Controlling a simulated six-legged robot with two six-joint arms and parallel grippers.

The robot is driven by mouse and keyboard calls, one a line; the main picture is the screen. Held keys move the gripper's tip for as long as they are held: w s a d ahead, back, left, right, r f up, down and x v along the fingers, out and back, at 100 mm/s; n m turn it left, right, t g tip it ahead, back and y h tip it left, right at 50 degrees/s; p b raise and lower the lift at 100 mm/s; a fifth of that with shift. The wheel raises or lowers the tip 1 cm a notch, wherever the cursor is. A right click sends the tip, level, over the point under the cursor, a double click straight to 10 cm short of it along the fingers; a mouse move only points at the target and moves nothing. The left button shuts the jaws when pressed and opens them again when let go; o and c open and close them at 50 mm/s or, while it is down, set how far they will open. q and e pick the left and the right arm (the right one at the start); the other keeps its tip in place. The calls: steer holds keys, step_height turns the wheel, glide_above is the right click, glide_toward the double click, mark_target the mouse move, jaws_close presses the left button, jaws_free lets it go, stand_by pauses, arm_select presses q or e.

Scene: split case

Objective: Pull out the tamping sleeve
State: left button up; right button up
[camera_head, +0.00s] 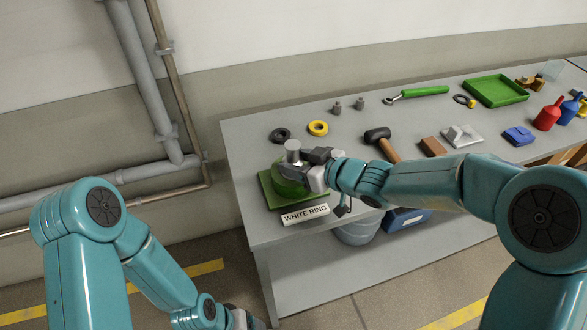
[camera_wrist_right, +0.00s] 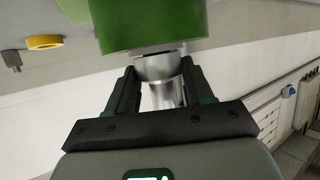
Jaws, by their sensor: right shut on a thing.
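The tamping sleeve (camera_head: 293,146) is a grey metal cylinder rising upright from the green case (camera_head: 286,187), near the left end of the bench. My right gripper (camera_head: 306,161) reaches in from the right and is shut on it. In the right wrist view the shiny sleeve (camera_wrist_right: 163,92) is between the two dark fingers, with the green case (camera_wrist_right: 150,28) beyond it. Whether its lower end is still inside the case is hidden. My left gripper (camera_head: 242,318) is low at the bottom edge, away from the bench, and its fingers are not clear.
A "WHITE RING" sign (camera_head: 305,215) stands in front of the case. A black ring (camera_head: 280,135) and a yellow ring (camera_head: 318,128) lie behind it. A mallet (camera_head: 379,137), a brown block (camera_head: 432,147) and a green tray (camera_head: 495,91) are farther right. Pipes (camera_head: 150,90) run along the left wall.

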mark_target(297, 147)
steer(key=shift+r, duration=0.15)
stand_by(0.8)
steer(key=shift+r+p, duration=2.15)
steer(key=shift+p, duration=0.25)
